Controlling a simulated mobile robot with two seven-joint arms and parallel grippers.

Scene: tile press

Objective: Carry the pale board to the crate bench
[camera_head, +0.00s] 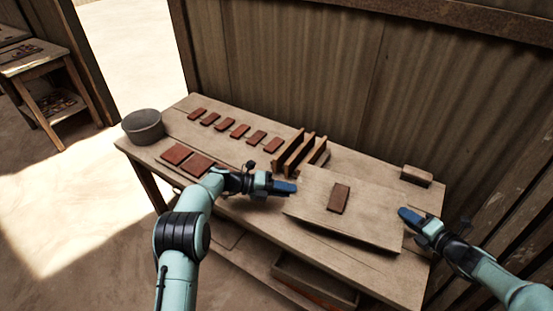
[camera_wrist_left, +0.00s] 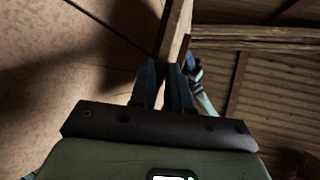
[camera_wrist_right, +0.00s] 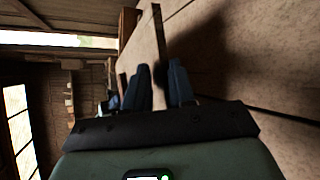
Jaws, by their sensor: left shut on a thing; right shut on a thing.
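The pale board (camera_head: 308,207) is a flat rectangular panel over the right half of the workbench (camera_head: 235,207). One red-brown tile (camera_head: 339,198) lies on it. My left gripper (camera_head: 293,188) is shut on the board's left edge, and my right gripper (camera_head: 404,215) is shut on its right edge. The board's edge also shows between the fingers in the left wrist view (camera_wrist_left: 174,40) and in the right wrist view (camera_wrist_right: 157,40). A dark shadow shows under its front edge; the size of any gap below is hard to tell. I cannot tell which bench is the crate bench.
Several small tiles (camera_head: 239,131) lie in a row at the back, with larger tiles (camera_head: 176,154) in front. A grey bucket (camera_head: 143,127), a wooden rack (camera_head: 292,152) and a small block (camera_head: 416,176) stand on the workbench. Another bench (camera_head: 37,57) stands far left, across open floor.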

